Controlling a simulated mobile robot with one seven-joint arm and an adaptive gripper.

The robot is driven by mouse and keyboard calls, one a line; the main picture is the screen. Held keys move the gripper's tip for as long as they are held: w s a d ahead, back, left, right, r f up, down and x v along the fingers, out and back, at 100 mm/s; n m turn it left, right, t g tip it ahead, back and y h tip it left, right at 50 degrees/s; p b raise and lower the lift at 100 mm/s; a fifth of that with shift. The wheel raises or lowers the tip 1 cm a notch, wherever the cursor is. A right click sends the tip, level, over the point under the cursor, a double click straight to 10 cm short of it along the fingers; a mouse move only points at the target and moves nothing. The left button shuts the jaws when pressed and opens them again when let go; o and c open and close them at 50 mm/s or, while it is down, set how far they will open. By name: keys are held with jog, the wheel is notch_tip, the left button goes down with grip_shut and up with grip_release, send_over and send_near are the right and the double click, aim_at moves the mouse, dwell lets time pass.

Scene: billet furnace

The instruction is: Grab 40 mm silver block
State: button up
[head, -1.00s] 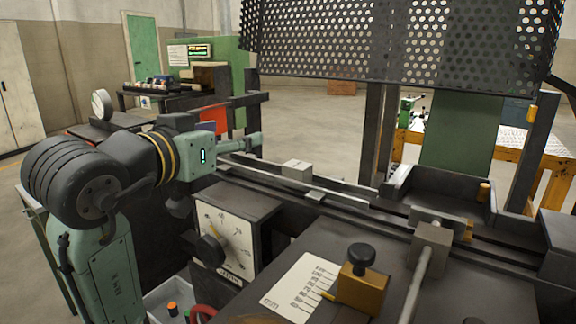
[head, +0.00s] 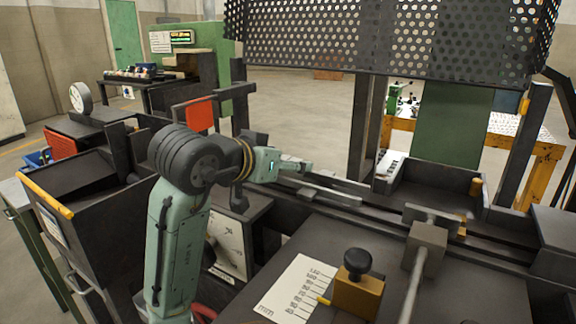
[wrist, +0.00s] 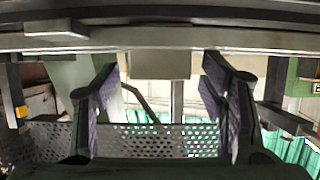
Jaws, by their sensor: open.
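The silver block (wrist: 162,64) shows in the wrist view as a plain pale grey block against the long metal rail (wrist: 250,38). It lies between the two dark fingers of my gripper (wrist: 160,78), with a gap on each side. The fingers are open, and I see no contact with the block. In the head view my gripper (head: 299,166) reaches over the rail from the left. The block cannot be made out there and seems hidden behind the gripper.
A flat plate (wrist: 57,30) lies along the rail near the block. A perforated guard (head: 380,35) hangs above and behind. A dial box (head: 228,240) stands below the arm. A metal stop (head: 428,240) and a black-knobbed brass slider (head: 357,290) are at the right front.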

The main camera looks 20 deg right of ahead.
jog(key=shift+w+d+f, duration=0.25)
jog(key=shift+w+d, duration=0.1)
jog(key=shift+d, duration=0.1)
jog(key=shift+c, duration=0.5)
jog(key=c, duration=1.3)
jog(key=shift+r, duration=0.15)
grip_shut()
